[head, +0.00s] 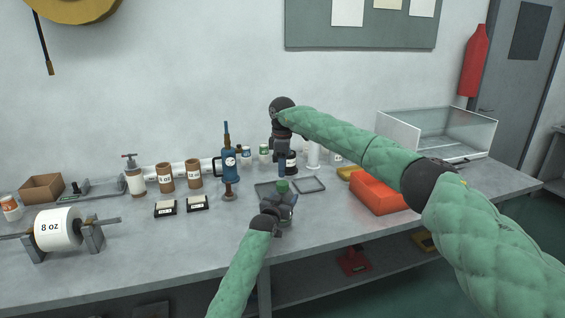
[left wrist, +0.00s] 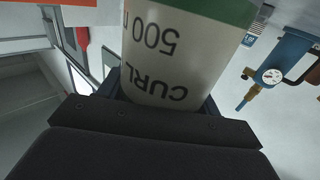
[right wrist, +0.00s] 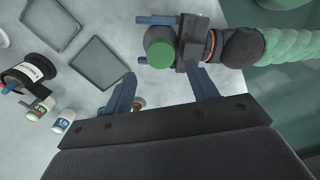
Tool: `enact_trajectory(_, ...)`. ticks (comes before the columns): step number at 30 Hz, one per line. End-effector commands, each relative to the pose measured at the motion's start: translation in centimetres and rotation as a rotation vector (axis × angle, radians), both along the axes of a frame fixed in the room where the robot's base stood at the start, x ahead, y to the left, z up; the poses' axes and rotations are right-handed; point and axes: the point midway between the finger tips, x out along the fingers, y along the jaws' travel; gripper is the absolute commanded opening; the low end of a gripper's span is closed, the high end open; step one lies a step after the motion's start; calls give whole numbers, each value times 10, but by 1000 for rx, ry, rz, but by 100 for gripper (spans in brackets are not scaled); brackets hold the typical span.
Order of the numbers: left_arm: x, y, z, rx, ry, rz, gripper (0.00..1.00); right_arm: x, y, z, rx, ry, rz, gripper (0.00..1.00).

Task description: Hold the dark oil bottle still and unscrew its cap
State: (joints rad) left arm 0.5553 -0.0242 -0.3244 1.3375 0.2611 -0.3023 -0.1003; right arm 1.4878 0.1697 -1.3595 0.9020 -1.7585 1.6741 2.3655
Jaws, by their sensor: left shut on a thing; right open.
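The held bottle has a green cap (head: 283,185), which shows from above in the right wrist view (right wrist: 159,52). In the left wrist view its pale label (left wrist: 175,50) reads "CURL" and "500", upside down, with a green band. My left gripper (head: 279,204) is shut on the bottle, which stands roughly upright near the table's front. My right gripper (head: 282,172) points down, open and empty, above and slightly behind the cap. In the right wrist view the cap lies just beyond its fingertips (right wrist: 160,72), apart from them.
A dark jar with a white label (right wrist: 32,72) and small bottles (right wrist: 63,121) stand behind. Shallow grey trays (head: 309,184) lie close by. A blue pump (head: 230,163) stands left, an orange bin (head: 378,193) right.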

Motion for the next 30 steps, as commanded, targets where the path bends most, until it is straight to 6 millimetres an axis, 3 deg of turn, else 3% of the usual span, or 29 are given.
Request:
enact_trajectory(12,0,0,0,0,0,0,0,0,0,-56,0,1,1,58)
enact_trajectory(24,0,0,0,0,0,0,0,0,0,-66,0,0,1,58)
enact_trajectory(30,0,0,0,0,0,0,0,0,0,-66,0,0,1,19)
